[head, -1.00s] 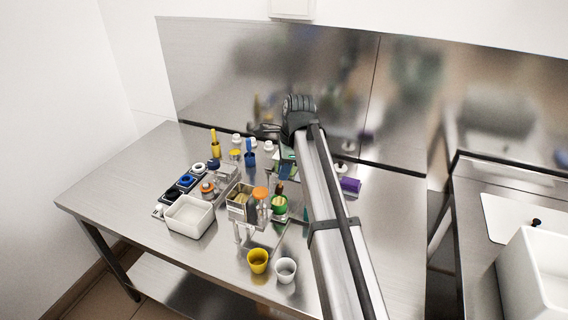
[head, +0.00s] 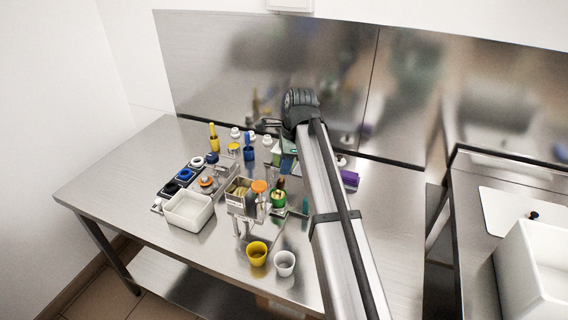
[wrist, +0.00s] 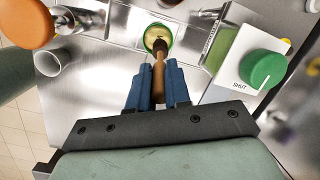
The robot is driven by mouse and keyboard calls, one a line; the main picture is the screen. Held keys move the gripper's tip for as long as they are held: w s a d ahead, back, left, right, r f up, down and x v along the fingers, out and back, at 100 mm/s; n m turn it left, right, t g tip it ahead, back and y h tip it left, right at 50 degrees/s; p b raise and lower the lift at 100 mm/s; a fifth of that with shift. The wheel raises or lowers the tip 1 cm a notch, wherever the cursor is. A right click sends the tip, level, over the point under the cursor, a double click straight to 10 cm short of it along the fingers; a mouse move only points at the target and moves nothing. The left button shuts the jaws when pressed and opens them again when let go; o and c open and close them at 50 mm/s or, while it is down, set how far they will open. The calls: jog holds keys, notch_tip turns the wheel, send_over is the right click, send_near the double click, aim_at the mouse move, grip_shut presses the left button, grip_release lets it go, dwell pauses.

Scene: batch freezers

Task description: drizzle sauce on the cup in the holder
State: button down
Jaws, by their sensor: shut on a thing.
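My gripper (wrist: 158,72) has blue fingers and is shut on a brown sauce bottle (wrist: 158,80) in the wrist view. The bottle's narrow end points at the green cup (wrist: 157,30), whose pale inside shows partly behind it. In the head view the brown bottle (head: 281,183) is just above the green cup (head: 278,199), which stands by the metal holder at the middle of the table. I cannot tell whether the bottle touches the cup or whether sauce is coming out. My arm hides part of this area in the head view.
A metal container with an orange lid (head: 259,186) stands close left of the green cup. A yellow cup (head: 257,253) and a white cup (head: 284,263) stand at the front. A white bin (head: 188,210) is at left. A green knob (wrist: 262,69) sits on a white panel marked SHUT.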

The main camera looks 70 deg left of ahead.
jog(key=shift+s+a, duration=0.25)
jog(key=shift+s, duration=0.55)
jog(key=shift+w+d, duration=0.25)
jog(key=shift+w, duration=0.55)
dwell(0.3)
jog(key=shift+r, duration=0.1)
jog(key=shift+r, duration=3.4)
